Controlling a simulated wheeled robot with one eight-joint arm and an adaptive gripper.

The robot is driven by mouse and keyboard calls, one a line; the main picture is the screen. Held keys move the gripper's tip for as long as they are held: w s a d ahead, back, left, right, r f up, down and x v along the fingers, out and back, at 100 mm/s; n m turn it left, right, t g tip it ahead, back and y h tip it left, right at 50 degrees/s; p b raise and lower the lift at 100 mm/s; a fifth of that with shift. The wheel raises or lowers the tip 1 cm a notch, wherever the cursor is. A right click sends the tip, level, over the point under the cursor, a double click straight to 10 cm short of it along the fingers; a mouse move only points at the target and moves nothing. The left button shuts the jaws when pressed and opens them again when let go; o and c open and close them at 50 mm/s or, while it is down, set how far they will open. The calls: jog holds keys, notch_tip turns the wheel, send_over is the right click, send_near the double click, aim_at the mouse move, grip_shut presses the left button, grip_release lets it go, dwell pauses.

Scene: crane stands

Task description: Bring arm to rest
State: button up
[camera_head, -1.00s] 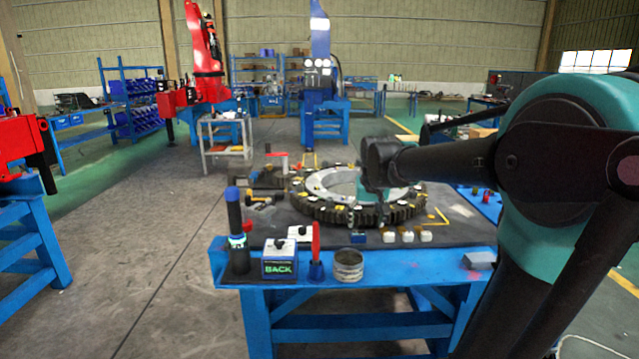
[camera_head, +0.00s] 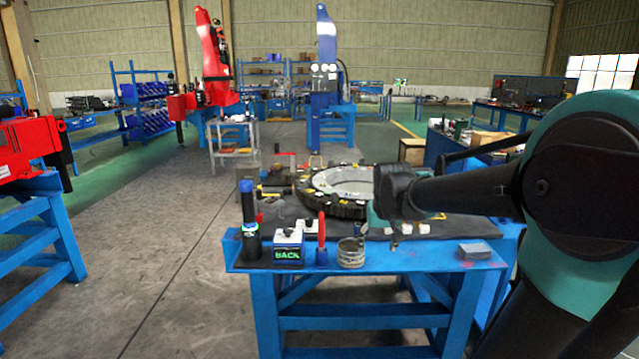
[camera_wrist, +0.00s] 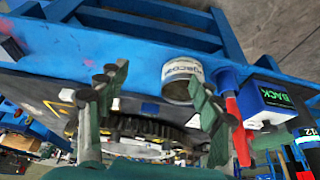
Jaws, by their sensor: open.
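My arm (camera_head: 465,190) reaches in from the right of the head view, folded at a large teal and black joint. My gripper (camera_head: 380,222) hangs in front of the near right side of the ring gear, mostly hidden by my wrist. In the wrist view my gripper (camera_wrist: 155,92) shows two green fingers spread apart with nothing held between them. The blue workbench (camera_head: 330,265) lies below and beyond it. A large dark toothed ring gear (camera_head: 330,203) lies flat on the bench mat.
Along the bench's front edge stand a black and blue cylinder (camera_head: 249,225), a "BACK" box (camera_head: 288,248), a red-handled tool (camera_head: 321,240), a tin (camera_head: 351,254) and a grey block (camera_head: 475,251). A red machine on a blue stand (camera_head: 40,215) is at left. Floor between is clear.

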jog(key=s+d+f, duration=0.3)
jog(key=s+f, duration=1.2)
jog(key=s, duration=0.3)
jog(key=shift+f, duration=0.35)
